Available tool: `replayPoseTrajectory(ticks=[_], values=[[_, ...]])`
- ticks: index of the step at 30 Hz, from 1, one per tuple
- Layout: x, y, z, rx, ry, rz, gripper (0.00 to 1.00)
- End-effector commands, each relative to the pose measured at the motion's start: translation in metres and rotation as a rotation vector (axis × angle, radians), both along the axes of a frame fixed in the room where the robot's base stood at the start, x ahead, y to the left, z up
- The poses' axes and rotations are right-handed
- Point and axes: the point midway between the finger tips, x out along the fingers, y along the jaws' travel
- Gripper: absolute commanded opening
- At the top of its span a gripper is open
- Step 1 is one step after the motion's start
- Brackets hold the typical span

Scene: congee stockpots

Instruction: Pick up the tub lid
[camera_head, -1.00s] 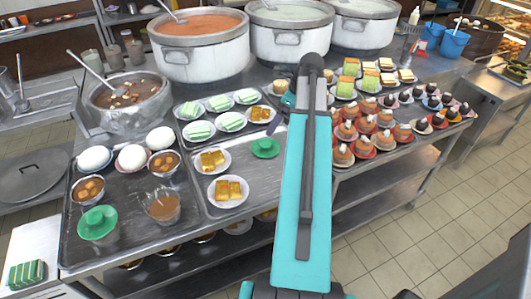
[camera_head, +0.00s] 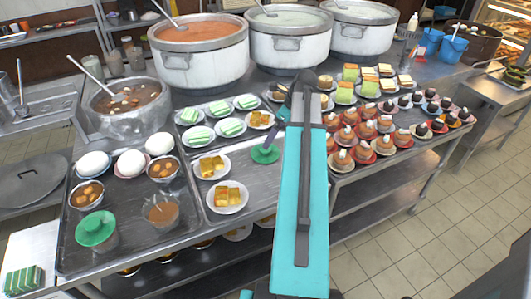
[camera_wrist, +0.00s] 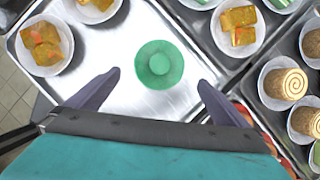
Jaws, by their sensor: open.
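A round green lid (camera_head: 265,154) with a raised centre knob lies on a bare part of the right metal tray (camera_head: 245,207). The same lid shows in the wrist view (camera_wrist: 159,64), just beyond my gripper (camera_wrist: 159,79). My gripper is open and empty; its two dark fingers are spread wide on either side of the lid's near part, apart from it. In the head view one dark finger overlaps the lid's upper edge, and my arm hides the rest of the gripper. A second green lid (camera_head: 96,229) sits on a cup on the left tray.
Plates of yellow-orange cubes (camera_head: 228,196) stand left of the lid, with another nearby (camera_wrist: 45,45). Plates of green slices (camera_head: 231,127) lie behind it. Swirl-roll cups (camera_wrist: 285,83) and desserts stand to the right. Large stockpots (camera_head: 201,52) line the back.

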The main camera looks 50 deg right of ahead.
Motion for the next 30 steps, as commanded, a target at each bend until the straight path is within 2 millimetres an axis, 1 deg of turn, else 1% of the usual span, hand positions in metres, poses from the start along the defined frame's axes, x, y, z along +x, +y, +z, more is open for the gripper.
replayPoseTrajectory(ticks=[9,15,30], values=[[0.013,0.004,-0.032,0.001,0.001,0.0,1.0],[0.018,0.005,-0.046,0.0,0.0,0.0,1.0],[0.02,0.006,-0.05,-0.001,0.0,0.0,1.0]])
